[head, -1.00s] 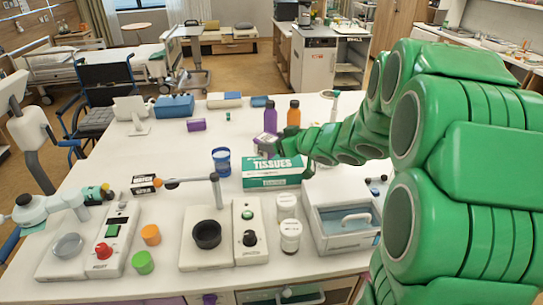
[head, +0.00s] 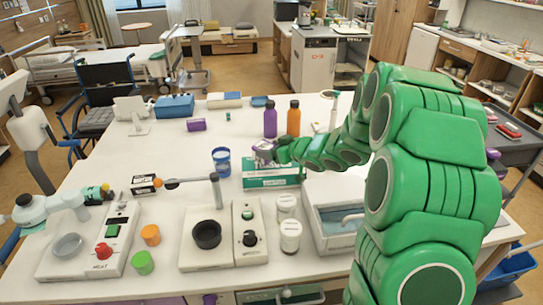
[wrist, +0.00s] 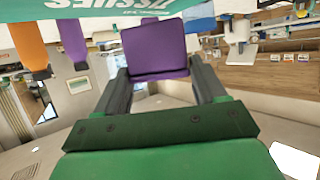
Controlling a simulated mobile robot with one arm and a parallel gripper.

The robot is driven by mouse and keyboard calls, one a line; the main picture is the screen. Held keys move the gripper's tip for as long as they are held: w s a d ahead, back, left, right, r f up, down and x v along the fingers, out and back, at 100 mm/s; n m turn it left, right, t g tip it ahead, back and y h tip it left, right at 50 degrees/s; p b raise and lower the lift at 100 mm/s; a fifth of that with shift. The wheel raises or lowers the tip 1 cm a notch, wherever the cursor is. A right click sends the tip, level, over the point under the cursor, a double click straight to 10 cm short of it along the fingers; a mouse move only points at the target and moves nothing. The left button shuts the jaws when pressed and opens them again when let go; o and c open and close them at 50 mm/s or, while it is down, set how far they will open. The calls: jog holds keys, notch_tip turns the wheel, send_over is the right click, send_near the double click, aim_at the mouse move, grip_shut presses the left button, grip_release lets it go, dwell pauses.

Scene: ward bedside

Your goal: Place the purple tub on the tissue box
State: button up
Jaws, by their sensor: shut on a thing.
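My gripper (wrist: 158,75) is shut on the purple tub (wrist: 155,48), which sits between its two fingers in the wrist view. In the head view my gripper (head: 263,150) is at the far edge of the tissue box, over or just behind its top. The tub is small and mostly hidden there. The tissue box (head: 270,181) is teal and white and lies on the white table. Its lettering shows upside down at the top of the wrist view (wrist: 90,8). I cannot tell whether the tub touches the box.
A purple bottle (head: 270,120) and an orange bottle (head: 293,119) stand behind the box. A blue cup (head: 221,162) is to its left, and white jars (head: 290,235) are in front. A blue-white bin (head: 338,222) is at front right. A purple block (head: 196,125) lies farther back.

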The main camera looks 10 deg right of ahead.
jog(key=shift+f, duration=1.25)
jog(key=shift+f, duration=0.15)
jog(key=o, duration=1.2)
jog(key=shift+s+d+r, duration=0.3)
jog(key=shift+s+r, duration=0.05)
jog(key=v, duration=1.1)
